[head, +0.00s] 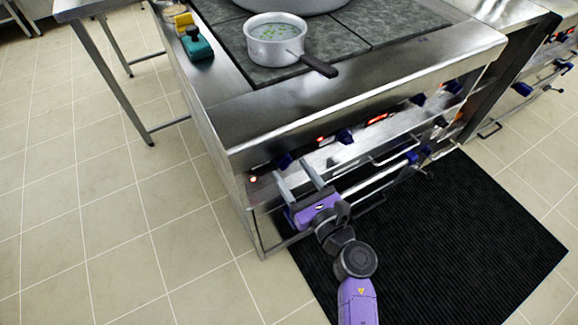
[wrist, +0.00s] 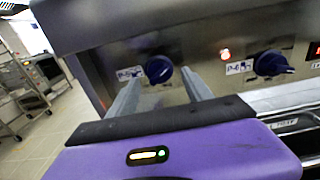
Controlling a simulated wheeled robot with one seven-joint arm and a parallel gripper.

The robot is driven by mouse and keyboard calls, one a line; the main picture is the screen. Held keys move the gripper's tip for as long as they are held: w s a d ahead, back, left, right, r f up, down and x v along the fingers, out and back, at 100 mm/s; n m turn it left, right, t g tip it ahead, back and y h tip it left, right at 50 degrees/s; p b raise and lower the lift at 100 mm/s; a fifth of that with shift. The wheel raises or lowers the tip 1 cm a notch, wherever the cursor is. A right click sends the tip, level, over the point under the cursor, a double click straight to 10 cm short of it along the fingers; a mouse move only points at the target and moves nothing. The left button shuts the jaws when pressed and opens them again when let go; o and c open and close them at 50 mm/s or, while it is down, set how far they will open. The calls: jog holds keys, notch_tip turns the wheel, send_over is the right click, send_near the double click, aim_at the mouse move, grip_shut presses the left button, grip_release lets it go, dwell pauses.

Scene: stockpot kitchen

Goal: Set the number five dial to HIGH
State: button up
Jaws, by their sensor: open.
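The stove's front panel carries a row of blue dials. In the wrist view, one dial (wrist: 158,69) has a label to its left that seems to read P-5. In the head view, a blue dial (head: 284,160) shows just beyond my fingertips at the panel's left end. My gripper (head: 290,169) is open and faces the panel. In the wrist view its two fingers (wrist: 161,75) point at the P-5 dial, which shows between their tips. I cannot tell whether they touch it. The dial's pointer setting is too small to read.
Handle rails (head: 385,155) run below the panel. A pot (head: 275,42) stands on the stove top. A black mat (head: 450,220) covers the floor in front.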

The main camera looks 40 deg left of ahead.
aim_at(284, 161)
jog(key=shift+x, duration=1.35)
grip_shut()
jog(key=shift+m, duration=0.3)
